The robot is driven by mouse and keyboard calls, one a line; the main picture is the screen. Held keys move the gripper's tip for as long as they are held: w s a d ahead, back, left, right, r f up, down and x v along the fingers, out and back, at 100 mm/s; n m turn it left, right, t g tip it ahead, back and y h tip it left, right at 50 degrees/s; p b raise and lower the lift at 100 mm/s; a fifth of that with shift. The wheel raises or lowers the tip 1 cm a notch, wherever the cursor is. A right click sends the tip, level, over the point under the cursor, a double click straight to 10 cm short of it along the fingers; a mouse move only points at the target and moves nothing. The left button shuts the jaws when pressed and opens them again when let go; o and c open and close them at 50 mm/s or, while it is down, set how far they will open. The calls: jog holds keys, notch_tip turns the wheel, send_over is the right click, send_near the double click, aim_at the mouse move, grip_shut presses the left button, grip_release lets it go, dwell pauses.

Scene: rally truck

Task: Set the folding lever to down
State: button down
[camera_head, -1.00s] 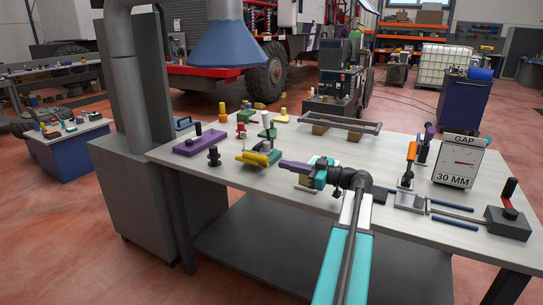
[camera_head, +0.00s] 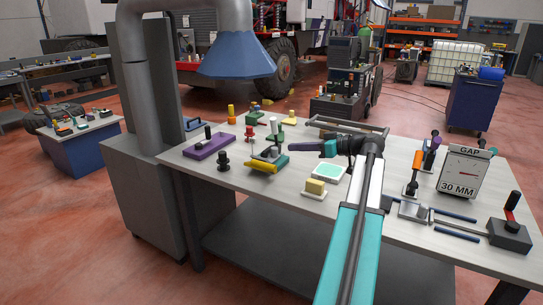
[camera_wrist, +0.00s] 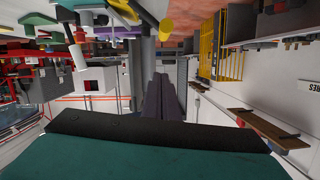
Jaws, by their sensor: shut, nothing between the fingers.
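I cannot tell for certain which piece is the folding lever. A yellow bar (camera_head: 261,167) lies low along a teal base with a grey cylinder, left of the middle of the bench. My gripper (camera_head: 295,145) is shut and empty, above the bench to the right of the yellow bar. Its dark fingers also show in the wrist view (camera_wrist: 161,80), with nothing between them.
A purple block (camera_head: 208,147) with a black knob and a black knob stand (camera_head: 223,161) are at the left. A yellow block (camera_head: 315,187) and a pale-teal-topped plate (camera_head: 329,172) sit below my arm. The gap gauge (camera_head: 465,172) reads 30 MM. A blue hood (camera_head: 236,53) hangs behind.

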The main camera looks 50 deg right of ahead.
dwell(0.3)
jog(key=p, duration=0.2)
send_over(263, 166)
jog(key=s+d, duration=0.2)
jog(key=d, duration=0.1)
notch_tip(263, 166, down, 2)
jog(key=shift+f, duration=0.15)
jog(key=shift+a+f, duration=0.15)
jog(key=shift+f, duration=0.7)
jog(key=shift+a+f+p, duration=0.15)
jog(key=shift+f+p, duration=0.15)
jog(key=shift+f, duration=0.9)
